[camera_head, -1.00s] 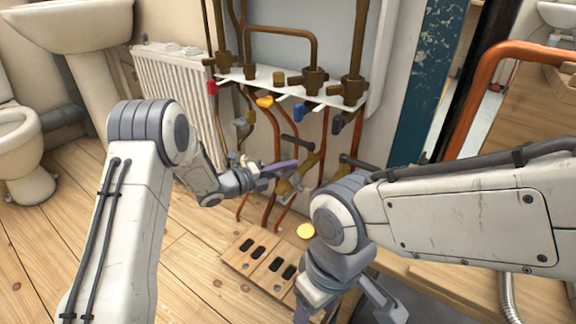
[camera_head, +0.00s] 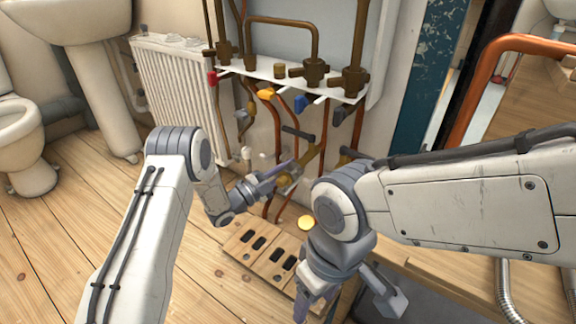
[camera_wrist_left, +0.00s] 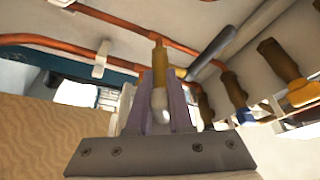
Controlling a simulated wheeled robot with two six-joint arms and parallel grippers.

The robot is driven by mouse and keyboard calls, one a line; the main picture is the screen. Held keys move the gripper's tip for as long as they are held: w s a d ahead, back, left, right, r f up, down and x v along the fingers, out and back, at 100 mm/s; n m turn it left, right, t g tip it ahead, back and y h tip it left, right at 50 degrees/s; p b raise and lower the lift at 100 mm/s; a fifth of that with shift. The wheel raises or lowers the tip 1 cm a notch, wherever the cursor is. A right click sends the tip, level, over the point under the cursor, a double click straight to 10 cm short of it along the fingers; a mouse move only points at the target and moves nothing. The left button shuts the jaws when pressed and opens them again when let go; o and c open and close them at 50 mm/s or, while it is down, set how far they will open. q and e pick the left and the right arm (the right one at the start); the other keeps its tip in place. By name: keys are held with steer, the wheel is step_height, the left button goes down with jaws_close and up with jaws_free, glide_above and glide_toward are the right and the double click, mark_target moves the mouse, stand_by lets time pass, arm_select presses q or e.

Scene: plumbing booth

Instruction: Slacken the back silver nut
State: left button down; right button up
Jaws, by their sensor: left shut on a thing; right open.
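My left gripper (camera_head: 283,178) is at the lower pipework in the head view, beside a brass valve body (camera_head: 311,158) with a dark lever. In the left wrist view, its purple fingers (camera_wrist_left: 160,105) are closed on a small silver-white piece, seemingly the silver nut (camera_wrist_left: 159,100), at the end of a brass fitting (camera_wrist_left: 159,60). In the head view the nut is mostly hidden by the fingers, and I cannot tell whether it has turned. My right gripper (camera_head: 345,298) is open and empty, low in front of the pipes, over the wooden block's right end.
A slotted wooden block (camera_head: 240,247) lies on the floor below the pipes, with a yellow disc (camera_head: 306,223) near it. A white shelf (camera_head: 290,82) carries valves with coloured levers above. A radiator (camera_head: 172,85) stands at left. Open floor lies at front left.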

arm_select(q)
steer(key=shift+s+f+n+t, duration=0.1)
steer(key=shift+f+n+t, duration=0.15)
steer(key=shift+n+t, duration=0.35)
steer(key=c, duration=0.8)
jaws_free()
steer(key=shift+g, duration=0.3)
steer(key=shift+r, duration=0.15)
